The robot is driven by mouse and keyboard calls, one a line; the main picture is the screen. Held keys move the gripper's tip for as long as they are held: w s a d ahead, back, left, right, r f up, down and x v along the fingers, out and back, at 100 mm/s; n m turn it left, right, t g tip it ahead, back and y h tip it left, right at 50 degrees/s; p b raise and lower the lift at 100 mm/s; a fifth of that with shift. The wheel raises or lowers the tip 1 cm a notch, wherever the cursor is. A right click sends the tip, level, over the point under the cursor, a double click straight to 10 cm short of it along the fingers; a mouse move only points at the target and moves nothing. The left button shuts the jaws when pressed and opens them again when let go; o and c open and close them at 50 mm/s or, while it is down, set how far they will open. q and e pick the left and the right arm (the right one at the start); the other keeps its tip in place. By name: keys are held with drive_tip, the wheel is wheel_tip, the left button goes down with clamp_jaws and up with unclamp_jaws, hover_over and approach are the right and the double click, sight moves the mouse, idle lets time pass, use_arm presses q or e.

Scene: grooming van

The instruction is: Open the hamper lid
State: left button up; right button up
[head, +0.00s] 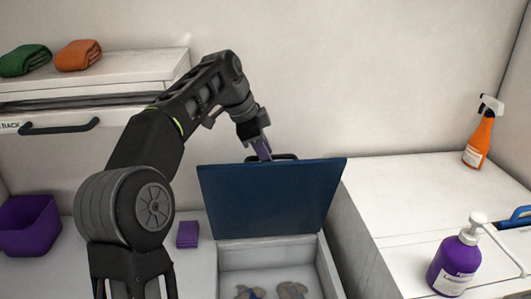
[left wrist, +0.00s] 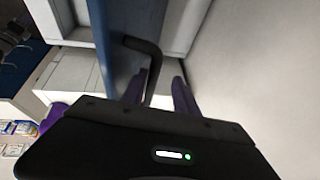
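The hamper's dark blue lid (head: 268,200) stands raised, close to upright, at the back of the pale hamper (head: 235,258). The lid also shows edge-on in the left wrist view (left wrist: 123,35). Its black bar handle (head: 284,156) is at the lid's top edge and also shows in the left wrist view (left wrist: 150,62). My left gripper (head: 263,150) is at this handle. Its purple fingers (left wrist: 158,95) stand apart on either side of the bar, with a gap beside the right finger. My right gripper is out of view.
Brownish items (head: 290,291) lie inside the hamper. A purple bin (head: 28,226) and a small purple block (head: 188,234) are to the left. The white counter at right holds an orange spray bottle (head: 479,138) and a purple pump bottle (head: 455,264). Folded towels (head: 78,56) lie upper left.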

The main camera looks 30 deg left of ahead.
sight(218, 165)
use_arm(q)
drive_tip(key=shift+r, duration=0.1)
drive_tip(key=s+a, duration=0.1)
drive_tip(key=s, duration=0.2)
drive_tip(key=s+a+r, duration=0.1)
drive_tip(key=s, duration=0.2)
drive_tip(key=s+a, duration=0.2)
drive_tip(key=s, duration=0.1)
drive_tip(key=shift+r, duration=0.15)
drive_tip(key=shift+s+a+f, duration=0.25)
drive_tip(key=shift+s+a, duration=0.85)
drive_tip(key=shift+s, duration=0.05)
drive_tip(key=shift+d+r, duration=0.1)
drive_tip(key=shift+d, duration=0.15)
drive_tip(key=shift+s+a, duration=0.15)
drive_tip(key=shift+a, duration=0.05)
drive_tip(key=shift+w+d, duration=0.15)
drive_tip(key=shift+w, duration=0.05)
